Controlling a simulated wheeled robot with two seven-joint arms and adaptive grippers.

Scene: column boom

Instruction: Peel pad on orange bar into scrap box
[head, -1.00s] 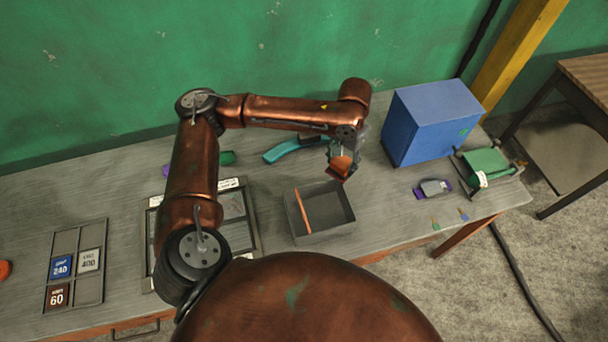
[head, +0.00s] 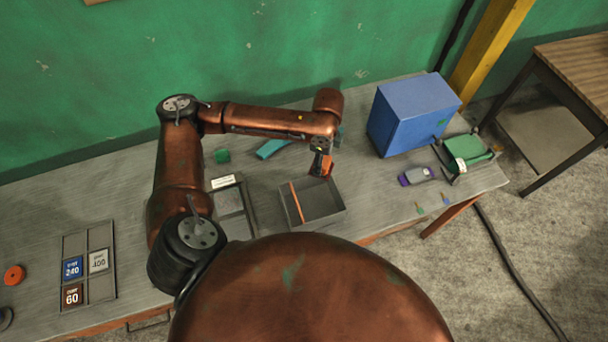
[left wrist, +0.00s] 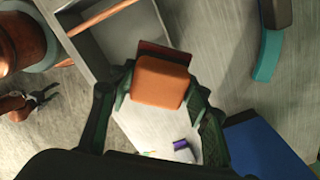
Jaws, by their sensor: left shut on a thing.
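My left gripper (left wrist: 155,100) is shut on an orange block (left wrist: 160,83). A thin dark red-brown pad (left wrist: 167,54) shows along the block's far edge in the left wrist view. In the head view the held block (head: 327,165) is small and just behind the back rim of the grey open box (head: 325,220). An orange bar (head: 297,202) runs across the left part of that box.
A blue box (head: 412,115) stands behind right. A purple-grey item (head: 416,176) and a green device (head: 468,155) lie right. A teal tool (head: 272,148) lies behind the held block. A compartment tray (head: 90,263) with labelled pads is left, beside an orange disc (head: 14,274).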

